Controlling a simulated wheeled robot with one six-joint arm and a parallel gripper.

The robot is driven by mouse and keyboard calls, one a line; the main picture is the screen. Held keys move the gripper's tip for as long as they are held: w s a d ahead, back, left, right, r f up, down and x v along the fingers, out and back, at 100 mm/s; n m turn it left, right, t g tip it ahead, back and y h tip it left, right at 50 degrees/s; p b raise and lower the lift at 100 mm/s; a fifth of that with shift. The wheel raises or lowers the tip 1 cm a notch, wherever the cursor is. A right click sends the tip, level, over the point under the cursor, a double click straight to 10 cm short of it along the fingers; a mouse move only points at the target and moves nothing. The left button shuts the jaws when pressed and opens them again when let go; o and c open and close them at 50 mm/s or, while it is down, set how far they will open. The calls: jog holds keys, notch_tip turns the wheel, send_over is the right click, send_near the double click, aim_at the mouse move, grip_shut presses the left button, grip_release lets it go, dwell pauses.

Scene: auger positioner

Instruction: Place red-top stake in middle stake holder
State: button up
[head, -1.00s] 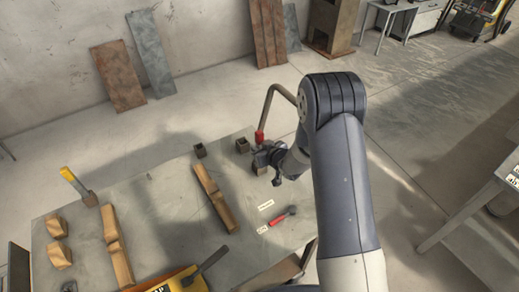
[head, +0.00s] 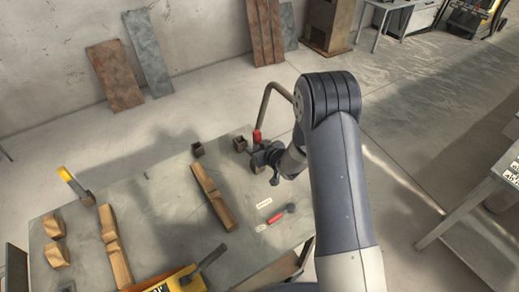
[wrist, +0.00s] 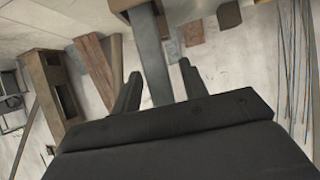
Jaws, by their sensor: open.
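The red-top stake (head: 257,135) shows its red upper end at the back right of the table. Its lower part is largely hidden by my gripper (head: 259,158). In the wrist view a grey shaft (wrist: 150,55), apparently the stake's, runs between the open fingers of my gripper (wrist: 160,78) with gaps on both sides. It meets a brown holder (wrist: 122,5) at the top edge of the picture. In the head view one dark square holder (head: 240,144) is just left of my gripper. Another holder (head: 197,149) is farther left; both look empty.
A red-handled tool (head: 275,219) lies near the right edge. A bent brown pipe (head: 272,88) rises behind the stake.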

jog(key=shift+r, duration=0.25)
jog(key=b+v, duration=0.1)
jog(key=v, duration=1.1)
